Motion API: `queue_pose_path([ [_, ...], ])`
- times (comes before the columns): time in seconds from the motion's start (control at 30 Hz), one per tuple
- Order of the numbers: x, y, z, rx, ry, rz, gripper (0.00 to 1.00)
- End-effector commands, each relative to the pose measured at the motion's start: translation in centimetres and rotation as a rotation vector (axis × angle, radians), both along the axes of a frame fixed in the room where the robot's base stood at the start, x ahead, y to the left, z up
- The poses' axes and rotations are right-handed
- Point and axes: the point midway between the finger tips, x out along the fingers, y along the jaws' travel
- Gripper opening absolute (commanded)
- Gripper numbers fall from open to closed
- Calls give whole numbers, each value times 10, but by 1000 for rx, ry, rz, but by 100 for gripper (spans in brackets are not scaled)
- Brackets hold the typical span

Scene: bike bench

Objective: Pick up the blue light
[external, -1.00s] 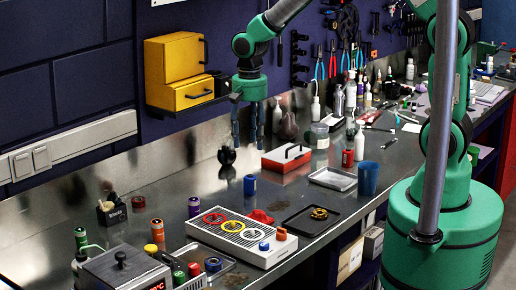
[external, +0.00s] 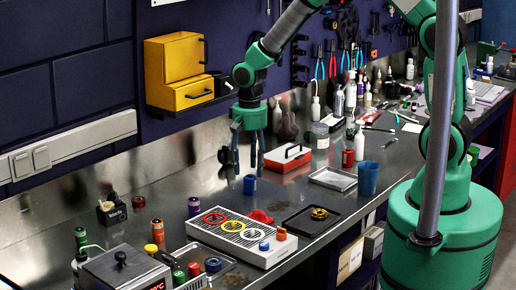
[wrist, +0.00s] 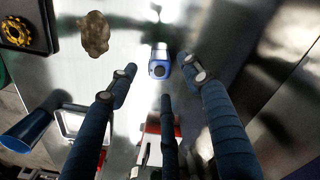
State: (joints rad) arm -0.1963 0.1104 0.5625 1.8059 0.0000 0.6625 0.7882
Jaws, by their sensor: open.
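The blue light (external: 250,184) is a small blue cylinder standing on the steel bench. In the wrist view it shows as a blue body (wrist: 160,66) with a dark round end, ahead of my fingertips and roughly between them. My gripper (external: 246,170) points down just above and behind the blue light in the external view. In the wrist view my gripper (wrist: 160,80) has its fingers spread, with nothing between them. I cannot tell the exact gap between the fingertips and the light.
A white board with coloured rings (external: 215,236), a red lump (external: 261,216), a black tray (external: 297,225) and a blue cup (external: 368,179) are nearby.

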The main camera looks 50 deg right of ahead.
Motion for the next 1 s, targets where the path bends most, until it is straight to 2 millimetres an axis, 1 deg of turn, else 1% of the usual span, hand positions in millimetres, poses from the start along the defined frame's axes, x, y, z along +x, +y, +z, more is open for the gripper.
queue_pose_path([
  [0.2,0,0,0,0,0,0,50],
  [0.33,0,0,-4,0,1,0,50],
  [0.47,-1,0,-15,-1,3,0,50],
  [0.73,-1,1,-46,0,2,0,50],
  [0.83,-1,1,-51,0,0,0,50],
  [1.0,-1,1,-52,0,0,0,50],
])
